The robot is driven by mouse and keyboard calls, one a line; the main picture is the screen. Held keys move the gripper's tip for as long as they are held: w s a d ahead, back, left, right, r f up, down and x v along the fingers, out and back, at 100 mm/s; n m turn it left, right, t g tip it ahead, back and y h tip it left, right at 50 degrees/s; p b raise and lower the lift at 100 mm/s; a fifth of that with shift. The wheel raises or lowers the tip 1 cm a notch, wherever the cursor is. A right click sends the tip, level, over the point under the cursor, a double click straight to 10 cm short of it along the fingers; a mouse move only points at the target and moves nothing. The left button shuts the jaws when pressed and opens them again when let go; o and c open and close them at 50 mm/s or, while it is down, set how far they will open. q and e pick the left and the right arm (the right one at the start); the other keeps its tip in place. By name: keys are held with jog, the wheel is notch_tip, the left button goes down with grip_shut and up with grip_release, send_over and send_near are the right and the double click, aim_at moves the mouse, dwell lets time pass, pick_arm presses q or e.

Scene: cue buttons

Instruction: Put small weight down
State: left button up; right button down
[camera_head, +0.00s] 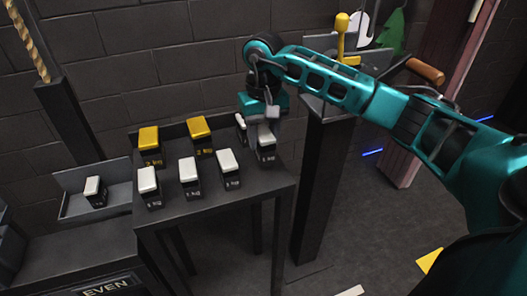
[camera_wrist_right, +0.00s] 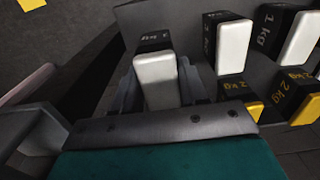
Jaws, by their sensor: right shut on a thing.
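My right gripper (camera_head: 262,131) reaches down over the right end of the dark table (camera_head: 215,210). It is shut on a small black weight with a white top (camera_head: 267,143). In the right wrist view this weight (camera_wrist_right: 156,80) sits between the two fingers. It is upright at the right end of the front row; I cannot tell whether its base touches the tabletop. Other white-topped weights (camera_head: 189,170) stand to its left, with two yellow-topped 2 kg weights (camera_head: 149,137) behind them. My left gripper is not in view.
A lone white-topped weight (camera_head: 93,186) sits on a grey tray (camera_head: 75,210) at the left, above an "EVEN" sign (camera_head: 107,287). A dark pedestal (camera_head: 325,170) with a yellow lever (camera_head: 341,35) stands right of the table. A rope (camera_head: 27,40) hangs at the far left.

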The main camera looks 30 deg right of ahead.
aim_at(263, 152)
jog(key=shift+f, duration=2.15)
jog(key=shift+f+b, duration=0.15)
jog(key=shift+b, duration=0.15)
jog(key=c, duration=0.6)
grip_release()
jog(key=shift+f, duration=0.1)
